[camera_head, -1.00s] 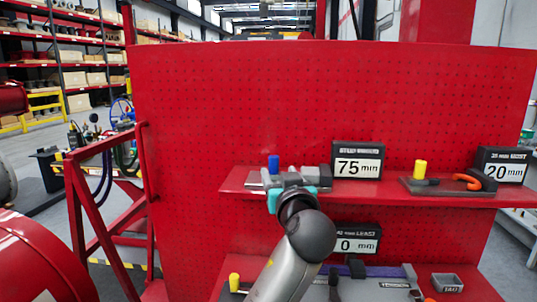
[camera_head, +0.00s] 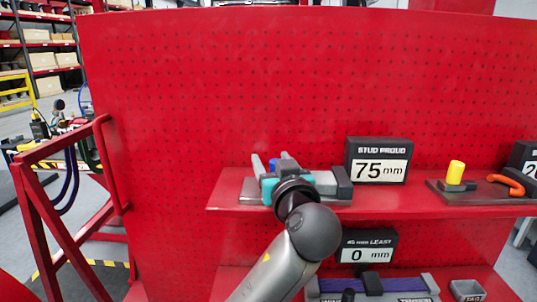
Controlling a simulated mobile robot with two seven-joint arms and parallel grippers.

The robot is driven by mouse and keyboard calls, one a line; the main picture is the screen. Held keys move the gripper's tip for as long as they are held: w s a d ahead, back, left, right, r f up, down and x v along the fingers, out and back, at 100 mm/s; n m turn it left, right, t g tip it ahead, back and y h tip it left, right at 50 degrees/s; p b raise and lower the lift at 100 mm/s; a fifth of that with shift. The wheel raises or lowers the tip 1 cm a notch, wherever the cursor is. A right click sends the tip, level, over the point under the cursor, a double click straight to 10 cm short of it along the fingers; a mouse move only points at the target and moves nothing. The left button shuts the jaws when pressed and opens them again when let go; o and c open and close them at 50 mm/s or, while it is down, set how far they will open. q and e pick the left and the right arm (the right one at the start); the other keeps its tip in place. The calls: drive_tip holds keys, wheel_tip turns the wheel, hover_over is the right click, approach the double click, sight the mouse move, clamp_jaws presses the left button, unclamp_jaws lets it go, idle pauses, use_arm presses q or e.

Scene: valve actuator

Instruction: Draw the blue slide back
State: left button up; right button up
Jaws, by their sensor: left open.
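The blue slide's knob (camera_head: 273,165) shows as a small blue patch on the upper red shelf, left of the 75 mm sign. Most of it and its mount are hidden behind my left gripper. My left gripper (camera_head: 272,161) is open, with its grey fingers apart and teal parts at their base. In the picture the blue patch lies between the two fingers; I cannot tell whether they touch it. My left arm comes up from below. My right gripper is not in view.
The 75 mm sign (camera_head: 378,160) stands just right of a grey block on the shelf (camera_head: 420,204). A yellow knob (camera_head: 455,172) and an orange hook (camera_head: 507,185) are further right. A 0 mm sign (camera_head: 367,247) is below. A red pegboard (camera_head: 230,90) rises behind.

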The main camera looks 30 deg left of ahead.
use_arm(q)
drive_tip(key=shift+a, duration=0.1)
drive_tip(key=shift+c, duration=0.5)
clamp_jaws()
idle(1.0)
